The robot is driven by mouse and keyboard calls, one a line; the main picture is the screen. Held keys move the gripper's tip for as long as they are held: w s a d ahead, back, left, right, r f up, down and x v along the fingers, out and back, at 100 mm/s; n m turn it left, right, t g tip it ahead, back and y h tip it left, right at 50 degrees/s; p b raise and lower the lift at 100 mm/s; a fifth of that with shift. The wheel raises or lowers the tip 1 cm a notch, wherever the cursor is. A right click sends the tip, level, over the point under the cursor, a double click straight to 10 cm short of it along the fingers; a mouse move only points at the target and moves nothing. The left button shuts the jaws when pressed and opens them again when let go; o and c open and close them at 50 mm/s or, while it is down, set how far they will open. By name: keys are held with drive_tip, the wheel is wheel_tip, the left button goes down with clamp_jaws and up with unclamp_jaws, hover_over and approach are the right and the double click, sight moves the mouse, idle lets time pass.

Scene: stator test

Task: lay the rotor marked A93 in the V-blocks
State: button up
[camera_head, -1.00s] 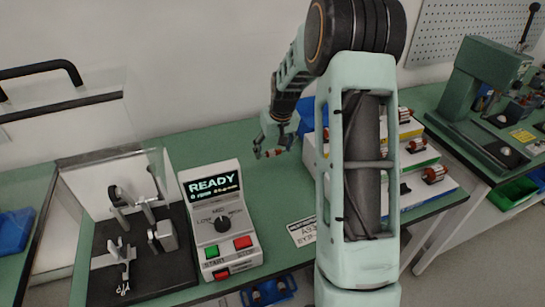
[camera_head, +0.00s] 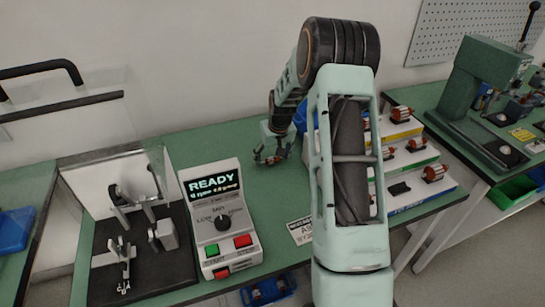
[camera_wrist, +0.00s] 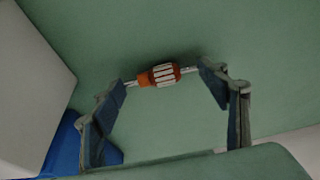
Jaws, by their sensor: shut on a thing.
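My gripper (camera_head: 271,158) is shut on an orange rotor with pale stripes (camera_wrist: 163,75), above the green bench left of the stepped rack. In the wrist view the rotor's thin shaft spans the gap between my two fingertips (camera_wrist: 162,79). No mark on the rotor can be read. The test fixture (camera_head: 150,278) stands at the left, with a dark base and metal supports (camera_head: 162,236); which of these are the V-blocks I cannot tell clearly. My gripper is well to the right of it. A label card (camera_head: 300,230) on the bench reads "A9", the rest hidden by my arm.
A control box (camera_head: 222,218) showing READY stands between the fixture and my gripper. The stepped rack (camera_head: 452,187) holds several rotors, partly behind my arm. A green press (camera_head: 480,85) stands at the right.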

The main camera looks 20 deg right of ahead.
drive_tip(key=o, duration=1.3)
drive_tip(key=shift+r, duration=0.1)
drive_tip(key=shift+r+p, duration=0.2)
drive_tip(key=shift+p, duration=0.15)
drive_tip(key=v, duration=1.1)
drive_tip(key=shift+s+r+b, duration=0.2)
drive_tip(key=shift+r+b, duration=0.1)
drive_tip(key=shift+r, duration=0.05)
drive_tip(key=shift+a, duration=0.1)
